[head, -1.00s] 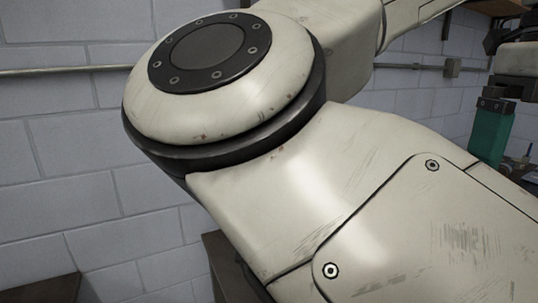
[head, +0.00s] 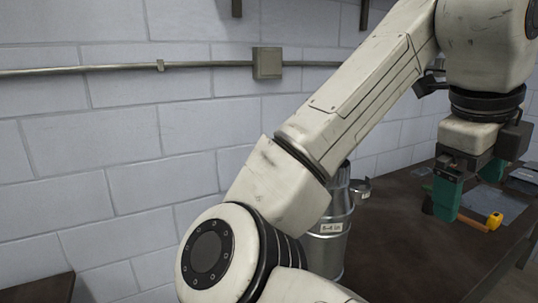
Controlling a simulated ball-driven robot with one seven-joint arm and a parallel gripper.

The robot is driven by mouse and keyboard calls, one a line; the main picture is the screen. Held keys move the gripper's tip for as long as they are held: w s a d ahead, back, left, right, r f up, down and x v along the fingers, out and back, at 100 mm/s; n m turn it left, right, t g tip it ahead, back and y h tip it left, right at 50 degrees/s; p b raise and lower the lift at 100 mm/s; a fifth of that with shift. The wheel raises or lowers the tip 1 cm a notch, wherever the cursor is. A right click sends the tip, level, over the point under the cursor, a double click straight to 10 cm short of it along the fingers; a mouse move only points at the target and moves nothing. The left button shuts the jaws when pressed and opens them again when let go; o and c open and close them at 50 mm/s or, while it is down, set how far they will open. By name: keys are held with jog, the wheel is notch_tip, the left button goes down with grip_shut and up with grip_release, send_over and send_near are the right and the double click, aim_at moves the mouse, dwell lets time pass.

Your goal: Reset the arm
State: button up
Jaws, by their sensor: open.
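My arm (head: 365,90) fills the middle and right of the head view, reaching up from the bottom centre and then over to the right. My gripper (head: 470,185) hangs at its end on the right, fingers down, above the dark table. Its two green fingers stand apart, and I see nothing between them. The gripper is open.
A metal duct (head: 332,235) with a label stands on the dark table (head: 400,240) behind my arm. A yellow tape measure (head: 494,221) and grey sheets (head: 490,204) lie near the gripper. A wall conduit with a junction box (head: 267,63) runs behind.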

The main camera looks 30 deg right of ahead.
jog(key=w+d+f+n+t+h, duration=0.1)
jog(key=w+d+f+n+h, duration=0.15)
jog(key=f+n, duration=0.4)
jog(key=w+d+f+n+t+h, duration=0.1)
jog(key=w+d+f+n+h, duration=0.15)
jog(key=f+n, duration=0.4)
notch_tip(320, 180, down, 15)
jog(key=a+n+t+y, duration=0.1)
jog(key=a+n, duration=0.2)
jog(key=n, duration=0.7)
jog(key=s+a+f+n+y, duration=0.2)
jog(key=s+a+f+n, duration=0.2)
jog(key=f, duration=0.3)
jog(key=s+a+f+n+g+y, duration=0.1)
jog(key=s+a+f+n+y, duration=0.2)
jog(key=s+a+f, duration=0.3)
jog(key=s+a+f+n+g+y, duration=0.1)
jog(key=s+a+f+n+y, duration=0.1)
jog(key=s+a+f+n, duration=0.2)
jog(key=s+f+n, duration=0.1)
jog(key=s+f, duration=0.2)
jog(key=f, duration=0.3)
jog(key=shift+a+n+y, duration=0.3)
jog(key=shift+a+n, duration=0.1)
